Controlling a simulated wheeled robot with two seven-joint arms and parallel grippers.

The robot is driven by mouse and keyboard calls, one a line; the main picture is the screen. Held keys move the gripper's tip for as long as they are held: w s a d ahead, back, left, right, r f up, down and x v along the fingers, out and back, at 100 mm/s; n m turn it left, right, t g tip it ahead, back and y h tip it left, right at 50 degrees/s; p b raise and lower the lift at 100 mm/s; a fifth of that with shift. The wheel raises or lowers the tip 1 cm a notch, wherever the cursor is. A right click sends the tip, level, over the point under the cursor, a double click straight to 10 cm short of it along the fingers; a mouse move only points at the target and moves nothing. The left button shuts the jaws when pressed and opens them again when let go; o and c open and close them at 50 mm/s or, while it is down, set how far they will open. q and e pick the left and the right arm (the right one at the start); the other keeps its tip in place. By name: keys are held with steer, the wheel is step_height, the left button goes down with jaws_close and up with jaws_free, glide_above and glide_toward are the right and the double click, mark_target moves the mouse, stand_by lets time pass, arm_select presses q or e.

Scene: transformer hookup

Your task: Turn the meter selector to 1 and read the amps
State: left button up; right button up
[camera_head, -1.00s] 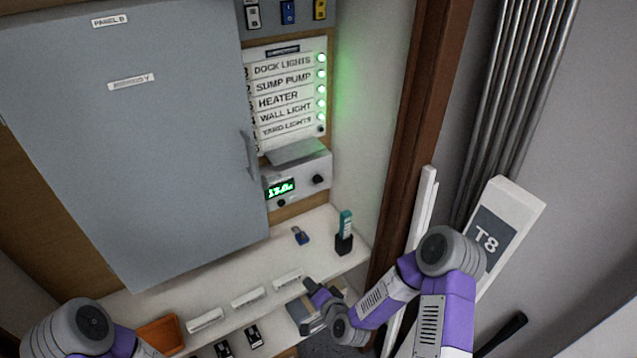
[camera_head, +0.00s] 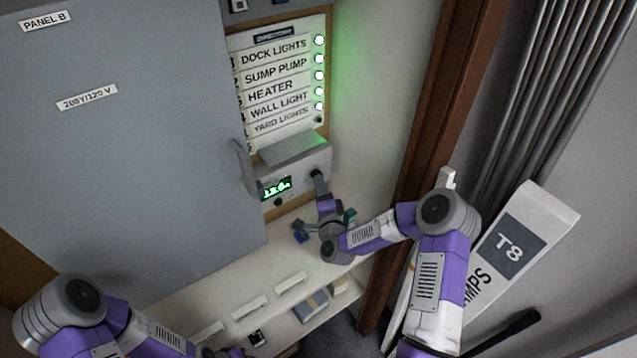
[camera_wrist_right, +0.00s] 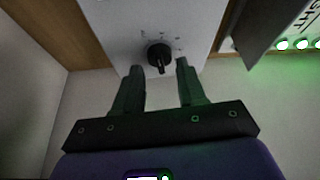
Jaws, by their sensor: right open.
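The meter box (camera_head: 296,172) is grey and sits below the label board. Its small green display (camera_head: 276,188) is lit, but the digits are too blurred to read surely. The selector is a black knob (camera_wrist_right: 159,57) with small marks around it on the meter's face in the right wrist view. My right gripper (camera_wrist_right: 160,72) is open, its two fingers spread to either side just short of the knob, not closed on it.
A label board (camera_head: 278,85) with several green lights is above the meter. A grey panel door (camera_head: 120,130) stands left, its handle close to the meter. A white shelf (camera_head: 220,285) below holds a blue padlock-like item (camera_head: 299,231). A brown post (camera_head: 430,140) stands right.

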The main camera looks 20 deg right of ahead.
steer(key=shift+w+d, duration=0.15)
steer(key=shift+w, duration=0.85)
steer(key=c, duration=0.7)
steer(key=shift+r+m+g+y+b, duration=0.15)
steer(key=shift+m+g+b, duration=0.15)
steer(key=shift+m, duration=0.5)
steer(key=shift+r+m+g+y+b, duration=0.15)
steer(key=shift+m+g, duration=0.25)
steer(key=shift+m, duration=0.4)
steer(key=shift+c, duration=0.2)
steer(key=o, duration=0.7)
steer(key=shift+o, duration=0.2)
steer(key=s+a, duration=0.1)
steer(key=s, duration=0.6)
steer(key=shift+s+r, duration=0.2)
steer(key=shift+s, duration=0.05)
